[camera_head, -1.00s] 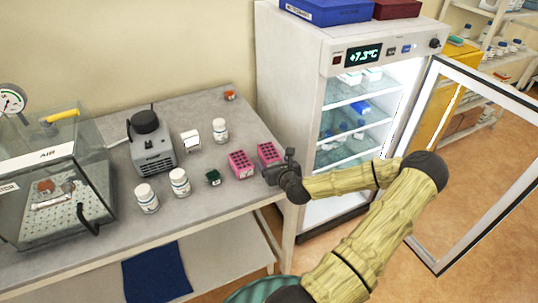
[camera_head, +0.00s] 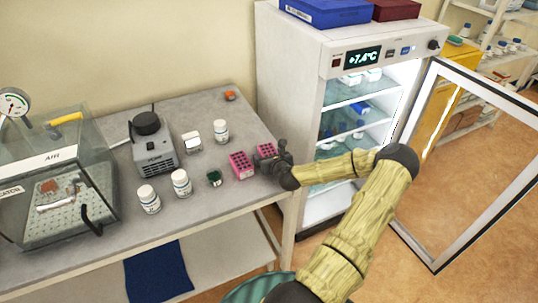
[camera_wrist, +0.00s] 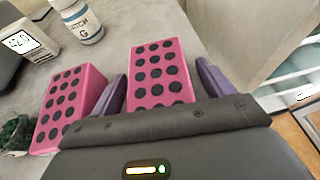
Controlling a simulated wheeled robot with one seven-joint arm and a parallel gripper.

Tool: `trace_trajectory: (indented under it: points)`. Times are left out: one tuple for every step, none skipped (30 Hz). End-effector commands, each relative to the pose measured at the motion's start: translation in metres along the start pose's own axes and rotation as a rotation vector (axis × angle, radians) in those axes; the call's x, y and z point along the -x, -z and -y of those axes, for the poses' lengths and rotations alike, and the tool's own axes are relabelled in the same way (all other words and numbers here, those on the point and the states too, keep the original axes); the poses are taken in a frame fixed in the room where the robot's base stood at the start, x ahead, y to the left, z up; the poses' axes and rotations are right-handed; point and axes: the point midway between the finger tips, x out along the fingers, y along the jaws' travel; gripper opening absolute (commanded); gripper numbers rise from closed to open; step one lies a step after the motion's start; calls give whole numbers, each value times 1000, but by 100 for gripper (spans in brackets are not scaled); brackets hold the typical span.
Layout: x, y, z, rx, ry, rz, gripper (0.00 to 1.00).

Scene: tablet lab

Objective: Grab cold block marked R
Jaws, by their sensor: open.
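Two pink blocks with rows of dark holes stand on the grey bench. The right pink block (camera_head: 266,150) is partly hidden by my gripper (camera_head: 272,162) in the head view. In the wrist view this right block (camera_wrist: 158,72) lies between the two purple fingers of my open gripper (camera_wrist: 161,80); I cannot tell whether they touch it. The left pink block (camera_head: 241,165) stands free beside it and also shows in the wrist view (camera_wrist: 68,108). No letter R is readable on either block.
A small dark green item (camera_head: 214,178), several white bottles (camera_head: 181,182) and a pump (camera_head: 152,148) stand to the left. A clear chamber (camera_head: 55,185) is at far left. The lit fridge (camera_head: 300,90) stands right of the bench, its glass door (camera_head: 470,160) open.

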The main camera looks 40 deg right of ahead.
Motion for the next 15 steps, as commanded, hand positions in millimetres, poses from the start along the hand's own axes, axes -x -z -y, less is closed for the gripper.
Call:
trace_trajectory:
  points:
    - [-1,0,0,0,-1,-1,80]
    - [-1,0,0,0,-1,-1,80]
    - [-1,1,0,0,-1,-1,80]
    - [-1,1,0,0,-1,-1,80]
    - [-1,1,0,0,-1,-1,80]
    - [-1,1,0,0,-1,0,80]
    - [-1,1,0,0,0,0,80]
    - [-1,1,0,0,0,0,80]
    - [-1,1,0,0,0,0,80]
    - [-1,1,0,1,0,0,80]
    - [-1,1,0,1,0,0,80]
    - [-1,1,0,1,0,0,80]
    - [-1,1,0,1,0,0,80]
    - [-1,0,0,1,0,0,80]
    - [-1,0,0,1,0,0,80]
